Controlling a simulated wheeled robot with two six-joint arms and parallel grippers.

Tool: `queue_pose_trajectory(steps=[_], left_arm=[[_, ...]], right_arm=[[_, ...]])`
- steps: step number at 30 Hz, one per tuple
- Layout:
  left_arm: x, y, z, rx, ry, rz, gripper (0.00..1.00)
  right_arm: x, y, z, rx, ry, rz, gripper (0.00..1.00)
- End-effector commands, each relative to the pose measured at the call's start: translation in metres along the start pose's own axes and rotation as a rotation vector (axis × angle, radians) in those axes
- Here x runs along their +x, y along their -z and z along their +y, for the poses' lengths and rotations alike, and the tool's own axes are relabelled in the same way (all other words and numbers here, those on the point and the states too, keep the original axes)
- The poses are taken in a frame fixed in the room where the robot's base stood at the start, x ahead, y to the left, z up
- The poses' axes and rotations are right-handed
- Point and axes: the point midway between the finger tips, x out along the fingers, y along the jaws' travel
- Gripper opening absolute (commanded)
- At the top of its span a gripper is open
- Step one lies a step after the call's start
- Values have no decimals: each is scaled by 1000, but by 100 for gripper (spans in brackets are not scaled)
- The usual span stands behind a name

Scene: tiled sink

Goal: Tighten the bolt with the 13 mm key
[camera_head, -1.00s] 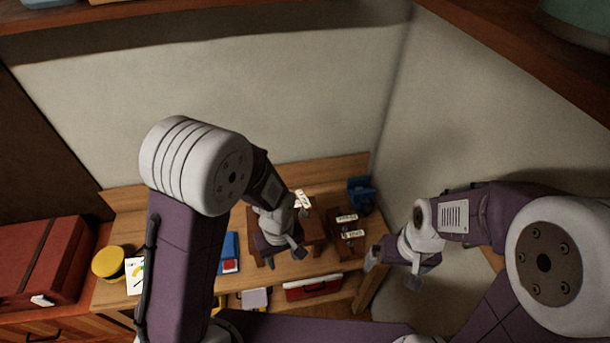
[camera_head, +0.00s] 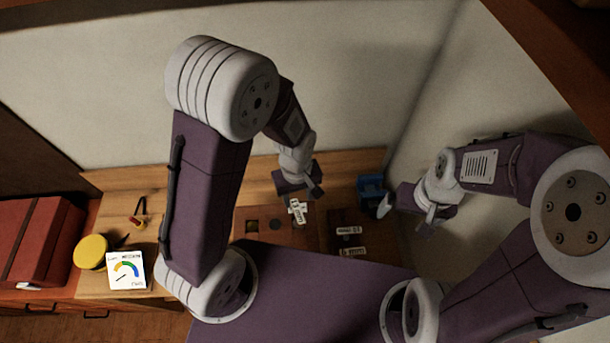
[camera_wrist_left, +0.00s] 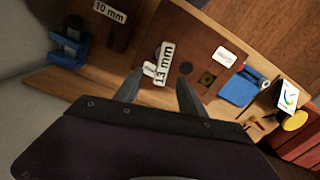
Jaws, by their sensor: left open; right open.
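My left gripper (camera_head: 318,188) is open and empty above the workbench, near the upper edge of a brown board (camera_head: 265,228). In the left wrist view its two fingers (camera_wrist_left: 160,84) point at the "13 mm" label (camera_wrist_left: 164,63). A small pale shape (camera_wrist_left: 150,68) lies beside that label; I cannot tell whether it is the key. A dark round spot (camera_wrist_left: 185,68) and a yellowish fitting (camera_wrist_left: 207,78) show on the board; I cannot tell which is the bolt. My right gripper (camera_head: 430,220) is open and empty at the right, near the wall.
A second dark board (camera_head: 341,216) with white labels lies right of the first. A blue holder (camera_head: 372,188) stands behind it. A dial card (camera_head: 127,270), yellow round object (camera_head: 91,251) and red case (camera_head: 38,240) are at the left. My left arm hides part of the bench.

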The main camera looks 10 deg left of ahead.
Motion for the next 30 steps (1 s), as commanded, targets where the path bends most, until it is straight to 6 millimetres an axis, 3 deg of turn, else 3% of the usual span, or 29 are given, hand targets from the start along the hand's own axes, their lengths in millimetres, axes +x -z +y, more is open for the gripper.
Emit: queue_pose_trajectory(steps=[11,30], left_arm=[[8,0,0,0,0,0,47],[89,0,0,0,1,0,47]], right_arm=[[8,-1,0,0,0,-1,100],[78,-8,2,0,0,-1,100]])
